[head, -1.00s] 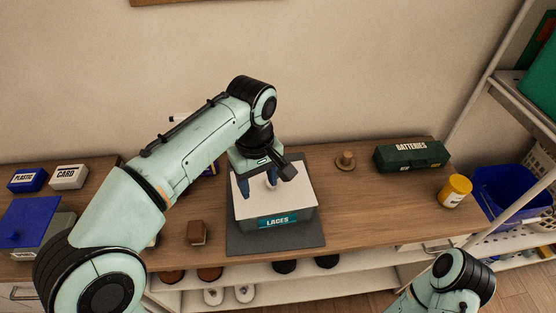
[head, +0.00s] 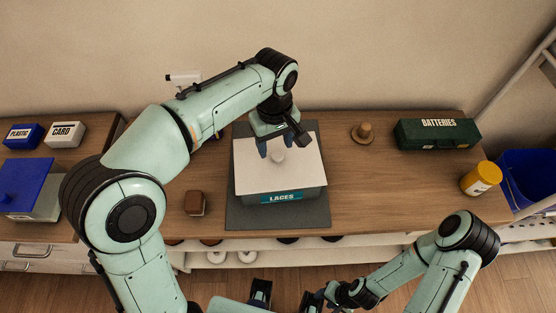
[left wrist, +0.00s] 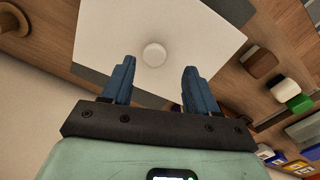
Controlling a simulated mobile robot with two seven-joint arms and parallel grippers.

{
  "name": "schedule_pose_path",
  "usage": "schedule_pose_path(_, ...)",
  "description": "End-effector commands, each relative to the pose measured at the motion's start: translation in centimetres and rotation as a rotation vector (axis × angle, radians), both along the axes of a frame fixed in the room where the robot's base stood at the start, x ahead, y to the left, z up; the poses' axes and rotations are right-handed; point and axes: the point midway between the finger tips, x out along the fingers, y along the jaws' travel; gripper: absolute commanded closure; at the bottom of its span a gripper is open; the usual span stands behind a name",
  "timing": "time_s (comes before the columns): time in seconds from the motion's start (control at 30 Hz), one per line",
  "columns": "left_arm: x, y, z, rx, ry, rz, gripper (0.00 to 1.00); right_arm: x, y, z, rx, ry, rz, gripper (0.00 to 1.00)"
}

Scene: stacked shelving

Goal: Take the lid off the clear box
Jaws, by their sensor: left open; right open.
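A grey box labelled LACES (head: 281,196) stands on a dark mat (head: 240,216) on the wooden counter. Its flat white lid (head: 300,176) is on it, with a round pale knob (head: 278,156) on top. My left gripper (head: 276,149) is open and empty over the lid's back part, near the knob. In the left wrist view, the knob (left wrist: 154,55) lies between the lines of the two blue fingers, around their tips, on the white lid (left wrist: 190,25). I cannot tell the fingers' height. My right gripper (head: 312,299) is open, low at the bottom edge, far from the box.
A blue-lidded box (head: 22,186) stands at the left, with PLASTIC (head: 22,137) and CARD (head: 66,134) boxes behind. A brown block (head: 195,203) stands left of the mat. A wooden knob-like piece (head: 362,133), a BATTERIES case (head: 438,134) and a yellow jar (head: 481,178) stand right.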

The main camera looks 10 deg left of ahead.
Motion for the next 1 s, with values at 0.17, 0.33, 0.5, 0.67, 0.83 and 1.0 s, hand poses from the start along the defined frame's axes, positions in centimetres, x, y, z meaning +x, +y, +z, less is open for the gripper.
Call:
schedule_pose_path(0.17,0.5,-0.3,-2.5,0.003,0.005,-0.001,0.41,-0.1,0.0,-0.3,0.000,0.001,0.000,0.57)
schedule_pose_path(0.33,0.6,-0.4,-4.6,0.001,0.003,0.000,0.41,-0.2,0.0,-0.6,0.000,0.002,0.000,0.57)
schedule_pose_path(0.5,0.6,-0.4,-5.1,0.000,0.001,0.000,0.41,-0.2,0.0,-0.6,0.000,0.002,0.000,0.57)
schedule_pose_path(0.67,0.6,-0.4,-5.0,0.000,0.001,0.000,0.51,-0.2,0.0,-0.6,0.000,0.002,0.000,0.57)
schedule_pose_path(0.83,0.6,-0.4,-5.0,0.000,0.000,-0.001,1.00,-0.2,0.0,-0.6,0.000,0.002,0.000,0.57)
schedule_pose_path(1.0,0.6,-0.4,-5.0,0.000,0.000,-0.001,1.00,-0.2,0.0,-0.6,0.000,0.002,0.001,0.57)
